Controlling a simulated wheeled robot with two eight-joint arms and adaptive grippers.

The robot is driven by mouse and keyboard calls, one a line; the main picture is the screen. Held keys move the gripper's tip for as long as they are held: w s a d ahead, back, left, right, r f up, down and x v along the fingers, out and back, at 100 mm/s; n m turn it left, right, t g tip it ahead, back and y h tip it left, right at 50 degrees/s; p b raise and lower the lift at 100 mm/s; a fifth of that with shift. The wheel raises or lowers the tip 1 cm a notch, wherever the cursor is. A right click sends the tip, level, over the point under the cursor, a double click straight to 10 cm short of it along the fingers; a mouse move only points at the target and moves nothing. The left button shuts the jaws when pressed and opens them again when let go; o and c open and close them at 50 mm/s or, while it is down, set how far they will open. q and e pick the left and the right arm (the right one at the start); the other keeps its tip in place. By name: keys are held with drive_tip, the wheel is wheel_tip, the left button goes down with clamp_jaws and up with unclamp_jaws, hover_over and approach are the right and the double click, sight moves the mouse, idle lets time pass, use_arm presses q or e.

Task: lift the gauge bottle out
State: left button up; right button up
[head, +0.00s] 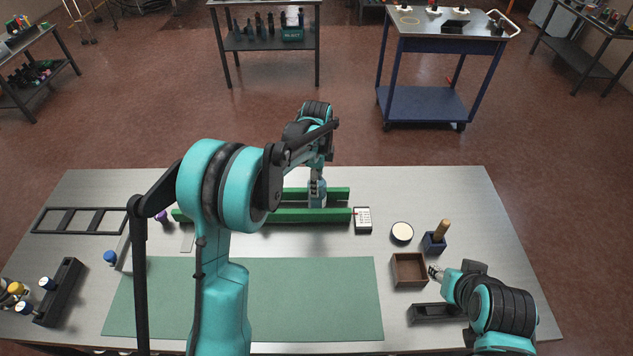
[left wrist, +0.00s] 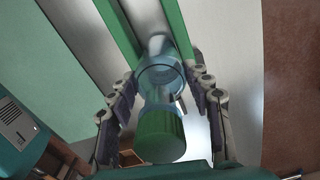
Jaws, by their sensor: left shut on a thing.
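The gauge bottle is a clear bluish bottle (left wrist: 163,78) with a green cap in the left wrist view. In the head view its bluish body (head: 317,197) shows below my left gripper, at the green rails (head: 310,215). My left gripper (head: 317,180) is shut on the bottle. In the left wrist view the fingers (left wrist: 160,100) stand on both sides of it. The bottle's base is hard to make out, so I cannot tell whether it touches anything. My right gripper (head: 435,272) is low at the right, beside a brown box (head: 409,284); its finger opening is too small to judge.
A white labelled device (head: 363,220) lies just right of the rails. A round white-topped item (head: 402,232) and a dark holder with a wooden handle (head: 436,241) stand further right. A green mat (head: 300,300) in front is clear. A black rack (head: 80,220) lies at the left.

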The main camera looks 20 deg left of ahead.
use_arm(q)
drive_tip(key=shift+r, duration=0.2)
wheel_tip(320, 180, up, 18)
drive_tip(key=p, duration=1.1)
drive_tip(key=shift+f, duration=0.15)
idle(2.4)
